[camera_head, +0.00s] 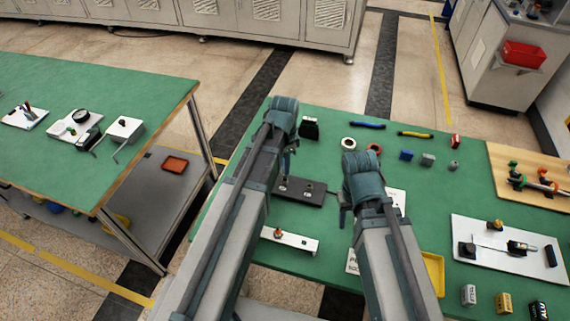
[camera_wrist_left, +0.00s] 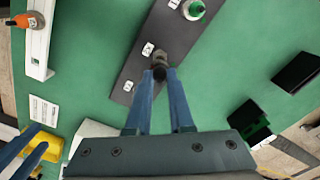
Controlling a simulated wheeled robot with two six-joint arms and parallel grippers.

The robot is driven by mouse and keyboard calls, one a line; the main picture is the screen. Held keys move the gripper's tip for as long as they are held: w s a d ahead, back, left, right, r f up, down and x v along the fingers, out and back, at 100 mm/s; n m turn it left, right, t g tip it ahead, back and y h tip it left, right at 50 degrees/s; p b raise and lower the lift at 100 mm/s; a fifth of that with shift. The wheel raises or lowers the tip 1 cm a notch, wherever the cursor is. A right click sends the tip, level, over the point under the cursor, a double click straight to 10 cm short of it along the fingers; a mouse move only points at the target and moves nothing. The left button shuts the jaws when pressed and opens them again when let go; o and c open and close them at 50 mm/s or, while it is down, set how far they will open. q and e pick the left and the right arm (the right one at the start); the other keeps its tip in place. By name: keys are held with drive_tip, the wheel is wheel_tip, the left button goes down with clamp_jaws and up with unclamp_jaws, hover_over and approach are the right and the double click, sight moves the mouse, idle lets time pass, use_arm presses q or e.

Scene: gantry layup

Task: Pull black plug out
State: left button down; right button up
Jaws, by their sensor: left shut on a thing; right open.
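A dark connector panel (camera_head: 318,197) lies on the green table; it also shows in the left wrist view (camera_wrist_left: 172,40). My left gripper (camera_wrist_left: 158,76) is shut on the black plug (camera_wrist_left: 159,62), which stands at the panel beside a small white label. I cannot tell whether the plug is still seated. A green-topped plug (camera_wrist_left: 193,9) sits further along the same panel. In the head view my left gripper (camera_head: 287,170) is above the panel, partly hidden by its own arm. My right gripper (camera_head: 343,215) is open and apart, right of the panel.
A white bracket with an orange-topped part (camera_head: 290,240) lies in front of the panel. A yellow tray (camera_head: 433,270), small blocks and a white board (camera_head: 510,262) are to the right. A black block (camera_head: 309,128) stands behind. Another green table (camera_head: 70,85) is left.

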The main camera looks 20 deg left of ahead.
use_arm(q)
drive_tip(key=shift+r+p, duration=1.8)
